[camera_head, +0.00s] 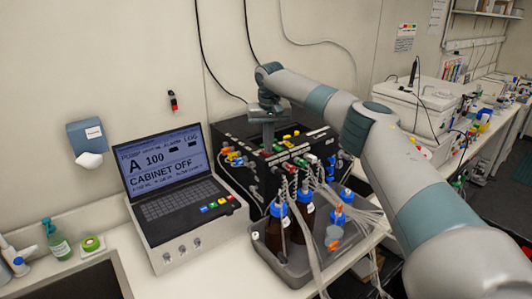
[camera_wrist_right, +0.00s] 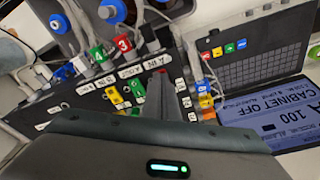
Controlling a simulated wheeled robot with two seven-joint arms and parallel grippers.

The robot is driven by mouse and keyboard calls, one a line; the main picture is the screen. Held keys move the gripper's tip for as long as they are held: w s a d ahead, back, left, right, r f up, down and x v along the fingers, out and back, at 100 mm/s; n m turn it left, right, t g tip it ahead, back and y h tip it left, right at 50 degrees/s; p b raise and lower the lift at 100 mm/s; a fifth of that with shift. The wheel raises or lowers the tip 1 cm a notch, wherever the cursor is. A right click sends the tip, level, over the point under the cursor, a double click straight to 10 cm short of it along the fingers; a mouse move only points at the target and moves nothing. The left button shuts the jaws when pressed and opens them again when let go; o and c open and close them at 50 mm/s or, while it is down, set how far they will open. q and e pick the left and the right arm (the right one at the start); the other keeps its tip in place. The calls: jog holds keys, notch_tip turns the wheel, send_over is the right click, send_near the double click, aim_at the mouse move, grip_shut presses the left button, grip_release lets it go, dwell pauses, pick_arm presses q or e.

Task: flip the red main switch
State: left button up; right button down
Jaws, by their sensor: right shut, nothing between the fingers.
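The black bioreactor cabinet (camera_head: 235,128) stands on the bench behind blue-capped bottles. Its top and front carry many small coloured parts, several of them red; I cannot tell for sure which one is the red main switch. My right gripper (camera_head: 268,144) points down over the cabinet's top, its shut fingers close to the coloured parts and holding nothing. In the right wrist view the dark fingers (camera_wrist_right: 158,92) reach in among labelled ports and hide part of the panel. Whether they touch anything is unclear. The laptop (camera_head: 165,165) reads "CABINET OFF". My left gripper is out of view.
Blue-capped bottles (camera_head: 279,209) with tubes and cables crowd the tray (camera_head: 285,265) before the cabinet. A sink (camera_head: 85,283) and green bottle (camera_head: 58,242) are at left, a pale box (camera_head: 415,105) at right.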

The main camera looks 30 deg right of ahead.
jog(key=shift+r, duration=0.1)
notch_tip(320, 180, up, 7)
dwell(1.2)
jog(key=shift+f, duration=0.25)
